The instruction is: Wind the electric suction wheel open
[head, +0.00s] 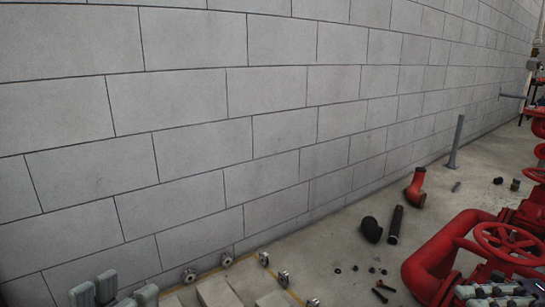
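A red spoked handwheel (507,244) is at the right edge of the head view, above red pipework. I cannot tell from this view whether it is the electric suction wheel, or how far it is wound. Its lower right side is close to the frame edge. A large red pipe elbow (432,262) curves down just left of the wheel.
A grey block wall (240,130) fills most of the view. On the concrete floor lie a red pipe elbow (416,188), a black elbow (371,230), a dark pipe (396,224) and small loose parts. A grey post (456,143) stands by the wall. Grey rounded parts (106,286) show at the bottom left.

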